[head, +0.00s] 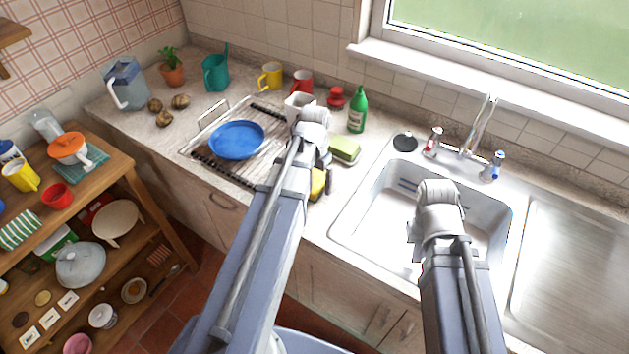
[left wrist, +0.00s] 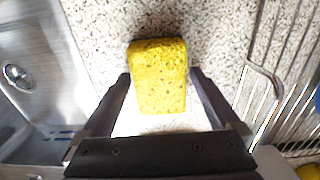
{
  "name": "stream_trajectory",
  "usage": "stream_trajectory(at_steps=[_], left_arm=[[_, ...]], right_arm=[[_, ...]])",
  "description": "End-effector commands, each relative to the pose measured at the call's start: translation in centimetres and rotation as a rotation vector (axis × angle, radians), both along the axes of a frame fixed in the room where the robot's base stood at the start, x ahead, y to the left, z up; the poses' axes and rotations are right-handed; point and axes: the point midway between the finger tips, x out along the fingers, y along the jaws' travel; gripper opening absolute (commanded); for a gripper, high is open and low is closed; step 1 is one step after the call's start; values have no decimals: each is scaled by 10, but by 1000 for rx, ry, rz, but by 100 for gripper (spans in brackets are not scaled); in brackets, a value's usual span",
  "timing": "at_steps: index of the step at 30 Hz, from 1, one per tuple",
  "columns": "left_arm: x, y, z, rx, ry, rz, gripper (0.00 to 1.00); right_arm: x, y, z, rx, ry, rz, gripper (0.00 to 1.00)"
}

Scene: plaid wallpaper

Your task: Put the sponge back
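A yellow sponge (head: 318,184) lies near the counter's front edge, left of the sink, partly hidden by my left arm in the head view. In the left wrist view the sponge (left wrist: 158,78) sits between the two fingers of my left gripper (left wrist: 160,80). Narrow gaps seem to show beside it, so the fingers are around it and look open. In the head view my left gripper (head: 325,165) is mostly hidden by its own wrist. A green-topped block (head: 345,148), perhaps another sponge, lies just behind. My right gripper (head: 412,243) is over the sink, its fingers mostly hidden.
The sink (head: 375,215) is right of the sponge. A wire rack (head: 205,152) with a blue plate (head: 238,140) is to the left. A green bottle (head: 357,112), a red brush (head: 336,98) and mugs stand behind. A shelf cart (head: 115,170) is at far left.

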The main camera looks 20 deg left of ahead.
Motion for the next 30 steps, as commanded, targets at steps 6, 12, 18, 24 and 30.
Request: stream_trajectory(at_steps=[6, 12, 18, 24, 30], left_arm=[[0, 0, 0, 0, 0, 0, 100], [0, 0, 5, 0, 0, 0, 100], [0, 0, 21, 0, 0, 0, 100], [0, 0, 50, 0, 0, 0, 100], [0, 0, 81, 0, 0, 0, 100]], right_arm=[[0, 0, 0, 0, 0, 0, 0], [0, 0, 5, 0, 0, 0, 0], [0, 0, 22, 0, 0, 0, 0], [0, 0, 50, 0, 0, 0, 0], [0, 0, 81, 0, 0, 2, 0]])
